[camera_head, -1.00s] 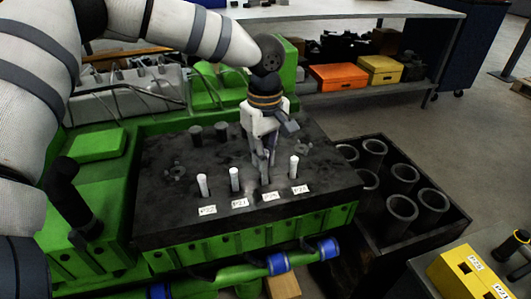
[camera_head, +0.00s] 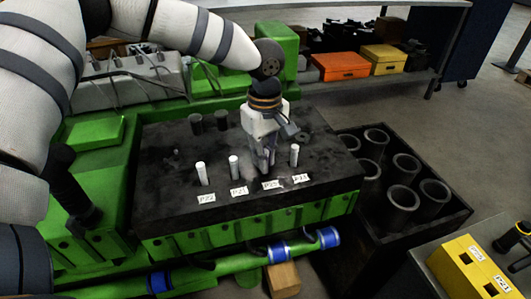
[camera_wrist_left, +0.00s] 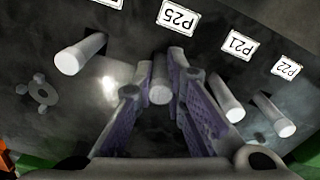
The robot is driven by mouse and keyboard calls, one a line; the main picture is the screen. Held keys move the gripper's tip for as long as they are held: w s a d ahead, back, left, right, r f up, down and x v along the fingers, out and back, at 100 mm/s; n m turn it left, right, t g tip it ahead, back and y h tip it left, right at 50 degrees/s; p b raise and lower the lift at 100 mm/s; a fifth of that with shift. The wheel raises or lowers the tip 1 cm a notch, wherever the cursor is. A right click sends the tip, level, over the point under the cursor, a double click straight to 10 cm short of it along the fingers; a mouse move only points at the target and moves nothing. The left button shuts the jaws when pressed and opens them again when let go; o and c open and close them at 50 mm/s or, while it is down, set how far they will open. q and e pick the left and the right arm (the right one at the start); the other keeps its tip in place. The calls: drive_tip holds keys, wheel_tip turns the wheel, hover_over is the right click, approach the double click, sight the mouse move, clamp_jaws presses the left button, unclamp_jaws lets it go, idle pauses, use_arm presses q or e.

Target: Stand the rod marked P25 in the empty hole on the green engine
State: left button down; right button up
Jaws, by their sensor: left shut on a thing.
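The green engine (camera_head: 215,230) has a dark top deck (camera_head: 165,215) with a row of white tags. White rods stand at the tags P22 (camera_head: 201,173), P21 (camera_head: 234,166) and the rightmost tag (camera_head: 294,155). My left gripper (camera_head: 267,160) points down at the P25 tag (camera_head: 270,184), between the P21 rod and the rightmost rod. In the left wrist view it is shut on the P25 rod (camera_wrist_left: 160,93), which is upright between the fingers beside the P25 tag. The rod's lower end appears to meet the deck; its depth in the hole cannot be told. My right gripper is not visible.
The neighbouring rods stand close on both sides of the fingers. A black crate (camera_head: 345,245) with several grey cylinders is to the right. A yellow block with holes (camera_head: 450,262) sits on a table at the lower right. A shelf with orange and yellow boxes stands behind.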

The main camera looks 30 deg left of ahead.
use_arm(q)
drive_tip(key=c, duration=1.6)
unclamp_jaws()
drive_tip(key=shift+o, duration=0.2)
wheel_tip(320, 180, up, 12)
drive_tip(key=shift+s+f, duration=0.1)
